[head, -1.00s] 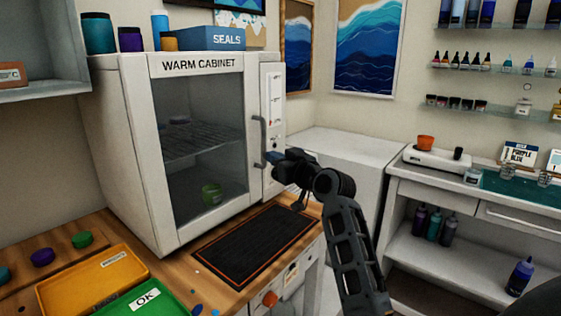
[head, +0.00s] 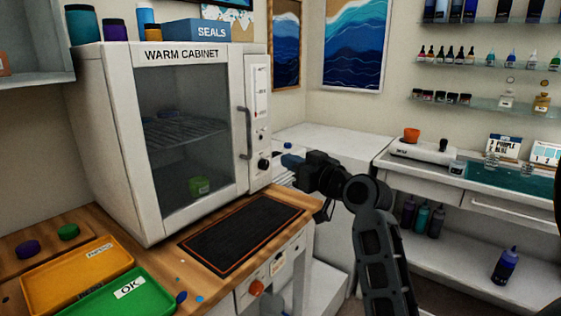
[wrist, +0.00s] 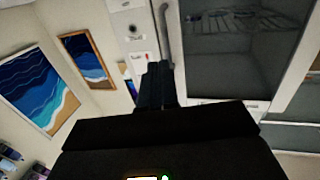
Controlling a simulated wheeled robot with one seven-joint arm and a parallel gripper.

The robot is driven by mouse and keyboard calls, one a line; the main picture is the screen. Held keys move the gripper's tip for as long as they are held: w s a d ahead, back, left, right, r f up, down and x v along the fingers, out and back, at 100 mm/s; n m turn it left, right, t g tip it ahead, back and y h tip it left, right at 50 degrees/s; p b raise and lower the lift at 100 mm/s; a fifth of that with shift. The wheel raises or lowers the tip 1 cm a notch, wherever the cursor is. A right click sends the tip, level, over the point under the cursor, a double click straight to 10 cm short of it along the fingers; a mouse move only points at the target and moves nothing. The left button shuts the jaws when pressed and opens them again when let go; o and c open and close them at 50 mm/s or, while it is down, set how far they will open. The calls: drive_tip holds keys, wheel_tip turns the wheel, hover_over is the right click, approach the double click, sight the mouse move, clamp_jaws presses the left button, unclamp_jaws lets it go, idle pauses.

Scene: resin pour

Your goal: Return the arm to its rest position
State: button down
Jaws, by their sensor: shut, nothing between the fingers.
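My gripper (head: 290,161) is at the end of my raised black arm, just right of the warm cabinet (head: 110,130) in the head view. Its fingers are shut and empty. In the wrist view the shut fingers (wrist: 156,85) point toward the cabinet's control panel and its grey handle (wrist: 166,35). In the head view there is a small gap between the fingertips and the cabinet's right side.
A black mat (head: 243,235) lies on the wooden bench before the cabinet. A yellow tray (head: 75,275) and a green tray (head: 130,295) sit at front left. A white counter (head: 335,140) stands behind my arm, and a shelved workbench (head: 470,225) is to the right.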

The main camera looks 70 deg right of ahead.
drive_tip(key=shift+s+a, duration=0.15)
drive_tip(key=shift+s, duration=0.1)
drive_tip(key=s+a+f+g+y, duration=0.1)
drive_tip(key=s+a+f, duration=0.2)
drive_tip(key=a+f, duration=0.65)
drive_tip(key=s+a+f+y, duration=0.2)
drive_tip(key=a+f, duration=0.5)
drive_tip(key=a, duration=0.6)
drive_tip(key=s+a+r+n+y, duration=0.1)
drive_tip(key=s+a+n+y, duration=0.4)
drive_tip(key=s+a, duration=1)
drive_tip(key=s, duration=0.3)
drive_tip(key=shift+a+r+n, duration=0.25)
drive_tip(key=shift+a+n, duration=0.05)
drive_tip(key=shift+a, duration=0.05)
drive_tip(key=c, duration=1.8)
unclamp_jaws()
drive_tip(key=shift+w, duration=0.1)
drive_tip(key=shift+c, duration=0.2)
